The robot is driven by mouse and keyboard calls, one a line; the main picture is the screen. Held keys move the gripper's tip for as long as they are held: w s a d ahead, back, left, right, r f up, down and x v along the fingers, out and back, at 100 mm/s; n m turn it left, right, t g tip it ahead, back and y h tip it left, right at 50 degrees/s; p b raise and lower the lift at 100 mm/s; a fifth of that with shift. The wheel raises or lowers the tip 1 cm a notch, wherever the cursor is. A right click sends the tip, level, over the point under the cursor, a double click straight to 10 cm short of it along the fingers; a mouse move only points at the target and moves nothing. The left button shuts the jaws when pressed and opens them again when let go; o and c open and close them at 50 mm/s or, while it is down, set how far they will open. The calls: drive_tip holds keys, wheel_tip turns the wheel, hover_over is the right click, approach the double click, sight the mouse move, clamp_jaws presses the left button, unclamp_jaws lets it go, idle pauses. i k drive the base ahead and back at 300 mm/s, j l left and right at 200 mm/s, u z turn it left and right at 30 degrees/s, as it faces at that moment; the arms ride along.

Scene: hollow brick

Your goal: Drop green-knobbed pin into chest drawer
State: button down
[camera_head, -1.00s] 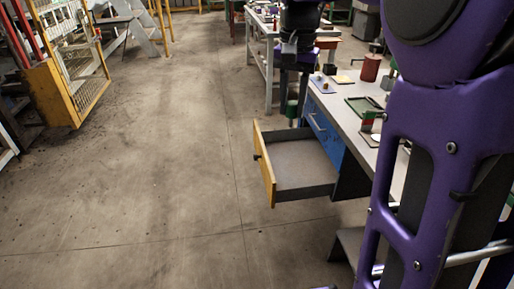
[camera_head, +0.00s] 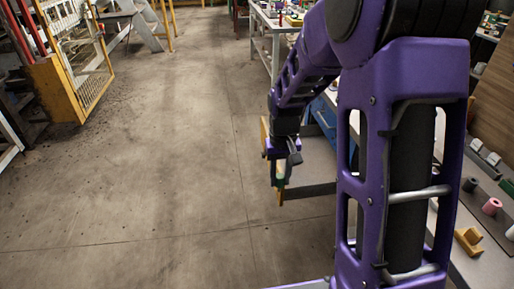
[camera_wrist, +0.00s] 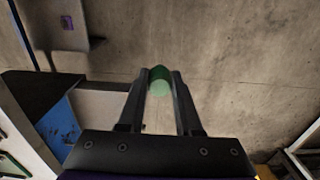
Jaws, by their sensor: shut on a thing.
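My gripper (camera_head: 281,178) hangs down in front of the open chest drawer (camera_head: 318,160) in the head view, near its yellow front panel (camera_head: 264,136). In the wrist view, my gripper (camera_wrist: 160,78) is shut on the green-knobbed pin (camera_wrist: 159,73); its green knob and a paler green part show between the fingertips. The pin (camera_head: 281,171) is small and partly covered by the fingers in the head view. My arm hides part of the drawer. The visible drawer floor is bare. Whether the pin is directly over the drawer is unclear.
The blue chest face (camera_wrist: 58,125) and part of the pale drawer interior (camera_wrist: 95,108) show at left in the wrist view. A workbench with a pink spool (camera_head: 491,206) and a yellow block (camera_head: 468,240) lies at right. The concrete floor (camera_head: 150,190) at left is clear.

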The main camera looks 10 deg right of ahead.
sight(302, 169)
drive_tip(key=i+j+u, duration=0.4)
drive_tip(key=j, duration=0.2)
drive_tip(key=i+j+u, duration=0.4)
drive_tip(key=i+j+z, duration=0.15)
drive_tip(key=i, duration=0.35)
drive_tip(key=i+j+z, duration=0.1)
drive_tip(key=i, duration=0.4)
drive_tip(key=i+z, duration=0.4)
drive_tip(key=i+j+z, duration=0.15)
drive_tip(key=i+z, duration=0.45)
drive_tip(key=z, duration=0.25)
drive_tip(key=i+z, duration=0.15)
drive_tip(key=z, duration=0.35)
drive_tip(key=i+z, duration=0.1)
drive_tip(key=z, duration=0.25)
drive_tip(key=i+j+z, duration=0.1)
drive_tip(key=z, duration=0.25)
drive_tip(key=j+z, duration=0.1)
drive_tip(key=z, duration=0.25)
drive_tip(key=i+j+z, duration=0.1)
drive_tip(key=z, duration=0.25)
drive_tip(key=i+j+z, duration=0.2)
drive_tip(key=z, duration=0.15)
drive_tip(key=i, duration=0.1)
